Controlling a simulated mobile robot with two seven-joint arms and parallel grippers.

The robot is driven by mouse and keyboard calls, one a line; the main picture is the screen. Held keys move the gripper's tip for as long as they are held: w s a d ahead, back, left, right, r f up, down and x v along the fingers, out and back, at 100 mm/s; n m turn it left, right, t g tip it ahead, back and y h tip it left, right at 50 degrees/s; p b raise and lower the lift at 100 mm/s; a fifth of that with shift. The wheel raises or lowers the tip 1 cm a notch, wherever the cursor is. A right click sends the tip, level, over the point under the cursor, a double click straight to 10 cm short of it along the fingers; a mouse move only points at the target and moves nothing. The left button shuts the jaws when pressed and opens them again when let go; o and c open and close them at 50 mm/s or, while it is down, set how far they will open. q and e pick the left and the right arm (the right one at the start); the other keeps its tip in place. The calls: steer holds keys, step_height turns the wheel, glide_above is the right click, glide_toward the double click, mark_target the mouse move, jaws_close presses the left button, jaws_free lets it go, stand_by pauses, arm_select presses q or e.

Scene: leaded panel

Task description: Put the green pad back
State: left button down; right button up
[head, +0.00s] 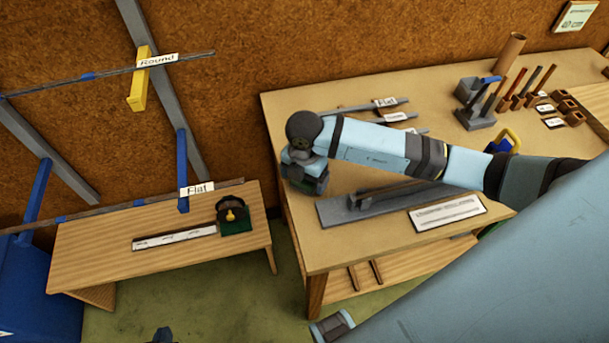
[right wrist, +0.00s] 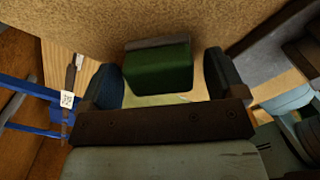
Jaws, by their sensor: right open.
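The green pad (right wrist: 157,70), a green block with a grey strip along its top, shows in the right wrist view. It lies between the two separated fingers of my right gripper (right wrist: 165,82), with gaps at both sides. In the head view my right gripper (head: 305,178) is over the left end of the workbench and largely hides what is below it. A green block with a dark top and yellow knob (head: 235,217) stands on the low bench. Only a small dark piece, apparently of my left gripper (head: 162,336), shows at the bottom edge; its jaws cannot be made out.
The workbench (head: 290,110) holds a grey plate (head: 335,212), a white printed card (head: 447,213), labelled bars and several tools in holders. The low bench (head: 90,250) carries a white strip (head: 175,237). A wall rack with blue and yellow arms (head: 138,85) stands at the left.

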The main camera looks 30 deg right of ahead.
steer(key=shift+r, duration=0.15)
step_height(320, 180, up, 12)
steer(key=shift+b, duration=0.3)
stand_by(0.5)
